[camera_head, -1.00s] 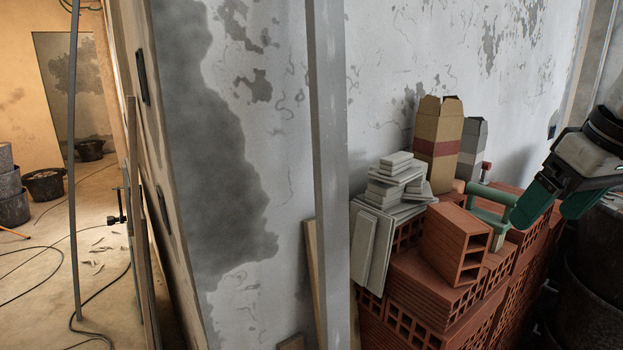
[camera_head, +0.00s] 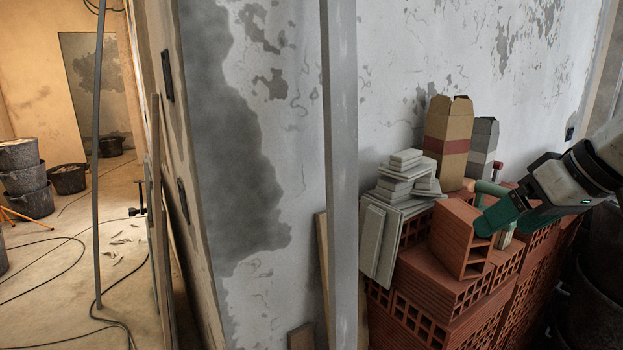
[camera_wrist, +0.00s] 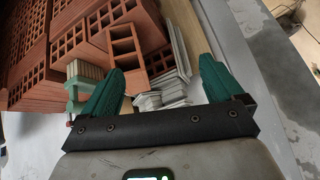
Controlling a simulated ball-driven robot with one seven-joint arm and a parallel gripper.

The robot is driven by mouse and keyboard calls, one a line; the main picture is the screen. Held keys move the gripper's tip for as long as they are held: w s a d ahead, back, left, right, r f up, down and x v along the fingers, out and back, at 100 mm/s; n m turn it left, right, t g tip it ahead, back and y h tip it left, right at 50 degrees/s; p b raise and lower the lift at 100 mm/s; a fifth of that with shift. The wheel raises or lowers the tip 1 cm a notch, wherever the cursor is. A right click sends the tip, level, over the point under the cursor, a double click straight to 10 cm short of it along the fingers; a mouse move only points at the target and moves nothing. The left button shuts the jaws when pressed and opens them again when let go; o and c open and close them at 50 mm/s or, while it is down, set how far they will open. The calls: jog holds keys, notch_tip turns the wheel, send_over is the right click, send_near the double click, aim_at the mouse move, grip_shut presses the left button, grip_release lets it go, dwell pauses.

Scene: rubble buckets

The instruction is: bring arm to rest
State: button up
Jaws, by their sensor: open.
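My gripper (camera_head: 492,228) is on the right side of the head view, in front of the stacked hollow bricks. Its two green fingers are spread apart with nothing between them. In the wrist view my gripper (camera_wrist: 158,85) shows both fingers wide open, with hollow bricks and tile pieces beyond them. In the head view the fingers partly hide a green-handled tool (camera_head: 492,188) on the bricks. I cannot tell from the head view how far the fingers are from the bricks.
Hollow red bricks (camera_head: 440,290) are stacked against the wall, with grey tile pieces (camera_head: 405,175), a brown carton (camera_head: 445,140) and a grey carton (camera_head: 478,148) on top. A metal post (camera_head: 342,180) stands left of them. Black buckets (camera_head: 28,182) stand far left; floor there is partly clear.

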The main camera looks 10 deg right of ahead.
jog(key=a+f+m+y, duration=0.1)
jog(key=a+f, duration=0.3)
jog(key=f, duration=0.5)
jog(key=s+a+f+y, duration=0.1)
jog(key=a+f, duration=0.3)
jog(key=f, duration=0.5)
jog(key=a+f+m, duration=0.1)
jog(key=a+f, duration=0.4)
jog(key=f, duration=0.4)
jog(key=s+d+f+g+h, duration=0.1)
jog(key=s+f+g+h, duration=0.1)
jog(key=s+f, duration=0.7)
jog(key=s+d+f+n+g+h, duration=0.1)
jog(key=s+f+g+h, duration=0.1)
jog(key=s+f, duration=0.7)
jog(key=s+g, duration=0.1)
jog(key=s, duration=0.6)
jog(key=shift+f, duration=0.4)
jog(key=shift+d, duration=0.1)
